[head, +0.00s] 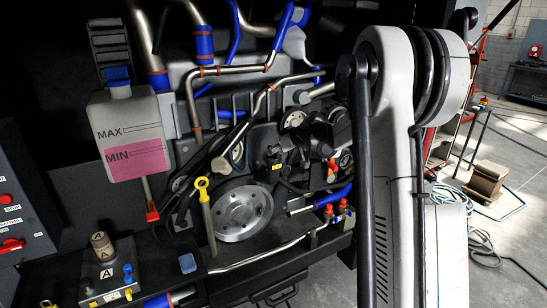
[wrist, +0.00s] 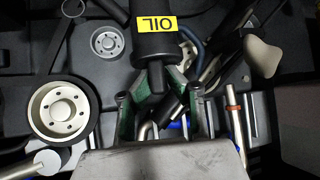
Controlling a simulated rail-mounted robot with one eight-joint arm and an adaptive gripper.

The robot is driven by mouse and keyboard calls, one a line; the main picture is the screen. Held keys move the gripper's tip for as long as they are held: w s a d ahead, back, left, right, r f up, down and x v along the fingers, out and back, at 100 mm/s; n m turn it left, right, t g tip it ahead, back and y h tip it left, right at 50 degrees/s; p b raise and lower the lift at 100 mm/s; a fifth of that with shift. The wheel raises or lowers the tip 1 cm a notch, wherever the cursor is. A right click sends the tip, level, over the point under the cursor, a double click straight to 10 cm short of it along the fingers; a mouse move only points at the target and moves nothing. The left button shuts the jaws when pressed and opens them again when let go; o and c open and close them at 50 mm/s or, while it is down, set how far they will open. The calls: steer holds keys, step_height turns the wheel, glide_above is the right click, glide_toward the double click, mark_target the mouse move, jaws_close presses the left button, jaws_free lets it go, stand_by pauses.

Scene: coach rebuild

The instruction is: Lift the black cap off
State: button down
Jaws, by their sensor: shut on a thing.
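In the wrist view, a black round part with a yellow OIL label, which looks like the black cap (wrist: 150,48), is at the top middle. A narrow black grip stands out from it toward my gripper. My gripper (wrist: 159,79) has green-lined fingers on both sides of this grip and is shut on it. Whether the cap is still seated or apart from what lies under it cannot be told. In the head view, my pale arm covers the right of the engine, and the cap cannot be made out clearly among the dark parts.
A large grey pulley (head: 241,211) and a yellow-handled dipstick (head: 203,190) are at the engine's front. A coolant tank (head: 133,138) hangs at the left. Pipes and hoses crowd the engine. The floor at the right has loose hoses and a box (head: 487,180).

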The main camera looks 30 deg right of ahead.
steer(key=shift+r, duration=0.1)
steer(key=shift+r+p, duration=0.5)
steer(key=shift+r, duration=0.95)
